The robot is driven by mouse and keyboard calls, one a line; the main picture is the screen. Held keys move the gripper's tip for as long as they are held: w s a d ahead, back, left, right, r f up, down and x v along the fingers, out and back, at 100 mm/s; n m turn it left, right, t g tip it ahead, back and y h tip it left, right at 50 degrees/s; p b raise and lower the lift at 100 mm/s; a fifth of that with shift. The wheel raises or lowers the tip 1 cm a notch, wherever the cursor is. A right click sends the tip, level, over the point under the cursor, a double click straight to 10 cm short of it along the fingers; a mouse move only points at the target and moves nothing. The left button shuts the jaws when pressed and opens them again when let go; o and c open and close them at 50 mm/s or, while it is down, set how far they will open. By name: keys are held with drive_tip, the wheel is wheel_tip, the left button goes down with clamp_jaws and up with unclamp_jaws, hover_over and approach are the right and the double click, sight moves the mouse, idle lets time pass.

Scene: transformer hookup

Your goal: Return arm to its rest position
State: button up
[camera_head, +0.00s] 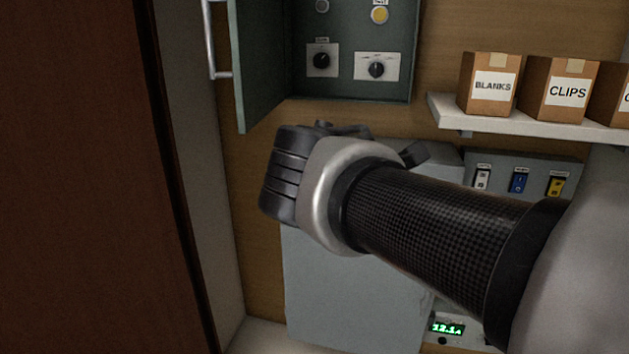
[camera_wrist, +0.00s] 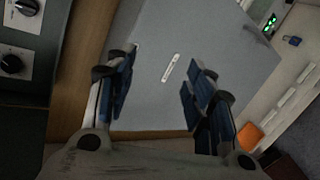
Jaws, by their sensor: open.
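My gripper (camera_wrist: 158,92) shows in the wrist view with its two blue-padded fingers spread apart and nothing between them. Beyond the fingers is a grey panel or box (camera_wrist: 215,45) with a small pale strip (camera_wrist: 171,67) on it; I cannot tell how far away it is. In the head view my arm (camera_head: 430,225) reaches in from the lower right, with its dark carbon-look link crossing in front of the same grey box (camera_head: 340,300). The fingers are hidden behind the wrist there.
An open green cabinet (camera_head: 348,85) with knobs hangs above my wrist, its door (camera_head: 262,60) swung out left. A shelf (camera_head: 530,122) at right bears cardboard boxes (camera_head: 488,85). A switch panel (camera_head: 510,160) and a green-lit meter (camera_head: 448,328) lie near my arm. An orange item (camera_wrist: 249,137) lies lower right.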

drive_tip(key=shift+s+d+f, duration=0.1)
drive_tip(key=s+d+f+m+g+y+b, duration=0.1)
drive_tip(key=s+d+f+m+g+b, duration=0.2)
drive_tip(key=s+f, duration=0.45)
drive_tip(key=s+d+f+m+g+y+b, duration=0.1)
drive_tip(key=s+d+f+m+b, duration=0.3)
drive_tip(key=f, duration=0.7)
drive_tip(key=s+a+f+m+g+y+b, duration=0.2)
drive_tip(key=s+a+f+m+y+b, duration=0.2)
drive_tip(key=s+f, duration=1)
wheel_tip(320, 180, down, 2)
drive_tip(key=a+m+b, duration=0.1)
drive_tip(key=m+b, duration=0.2)
drive_tip(key=m, duration=0.1)
drive_tip(key=shift+f+m+g, duration=0.25)
drive_tip(key=shift+m+g, duration=0.15)
drive_tip(key=shift+c, duration=0.3)
